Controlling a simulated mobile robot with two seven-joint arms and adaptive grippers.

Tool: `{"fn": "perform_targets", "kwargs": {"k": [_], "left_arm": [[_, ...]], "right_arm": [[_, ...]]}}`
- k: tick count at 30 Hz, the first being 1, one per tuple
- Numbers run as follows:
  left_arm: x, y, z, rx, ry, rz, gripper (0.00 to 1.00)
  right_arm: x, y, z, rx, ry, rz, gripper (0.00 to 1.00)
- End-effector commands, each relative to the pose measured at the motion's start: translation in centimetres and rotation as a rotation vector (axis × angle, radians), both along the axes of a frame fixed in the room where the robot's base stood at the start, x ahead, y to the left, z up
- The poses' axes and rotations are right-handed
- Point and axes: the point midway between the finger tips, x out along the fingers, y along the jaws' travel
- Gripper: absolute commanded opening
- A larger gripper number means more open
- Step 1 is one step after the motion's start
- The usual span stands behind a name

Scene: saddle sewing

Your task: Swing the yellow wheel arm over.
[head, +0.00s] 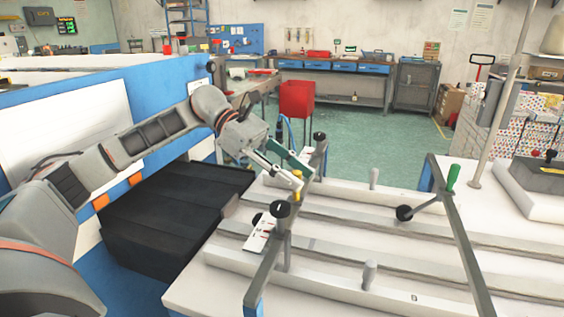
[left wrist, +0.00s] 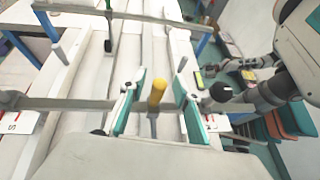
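The yellow wheel arm shows as a small yellow handle (head: 297,188) standing on the near metal crossbar of the white bench, with black knobs on either side. In the left wrist view the yellow handle (left wrist: 157,95) is upright between my fingers. My left gripper (left wrist: 158,104) is open, with a teal pad on each side of the handle and visible gaps between. In the head view the left gripper (head: 298,172) comes in from the left and is close to the handle, partly covering its surroundings. My right gripper cannot be made out.
A second crossbar (head: 462,235) carries a green handle (head: 453,177) and a black-knobbed lever (head: 405,213). Metal posts (head: 369,275) rise from the bench rails. A dark stepped unit (head: 160,220) lies below my left arm. A red bin (head: 297,99) stands behind. The green floor beyond is mostly clear.

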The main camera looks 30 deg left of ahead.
Motion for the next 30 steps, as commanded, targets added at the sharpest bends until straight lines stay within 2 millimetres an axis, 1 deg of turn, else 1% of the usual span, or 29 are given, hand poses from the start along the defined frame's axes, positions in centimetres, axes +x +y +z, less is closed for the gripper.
{"fn": "perform_targets", "kwargs": {"k": [5,12,16,19,22,30], "left_arm": [[-0.2,2.5,1.3,0.000,-0.002,0.006,0.32],[-0.7,6.8,3.6,-0.001,-0.003,0.006,0.32],[-1.0,8.6,4.5,-0.001,-0.002,0.006,0.32],[-1.1,9.6,5.0,-0.001,-0.002,0.004,0.32],[-1.2,10.1,5.3,-0.001,-0.003,0.003,0.32],[-1.2,10.3,5.4,-0.001,-0.001,0.003,0.32]], "right_arm": [[0.2,0.0,0.2,0.001,-0.004,-0.002,0.32],[0.3,0.0,0.2,0.001,-0.006,-0.003,0.32],[0.3,0.0,0.2,0.001,-0.006,-0.003,0.32],[0.3,0.0,0.2,0.001,-0.006,-0.003,0.32],[0.3,0.0,0.2,0.001,-0.006,-0.003,0.32],[0.3,0.0,0.3,0.002,-0.007,-0.003,0.32]]}}
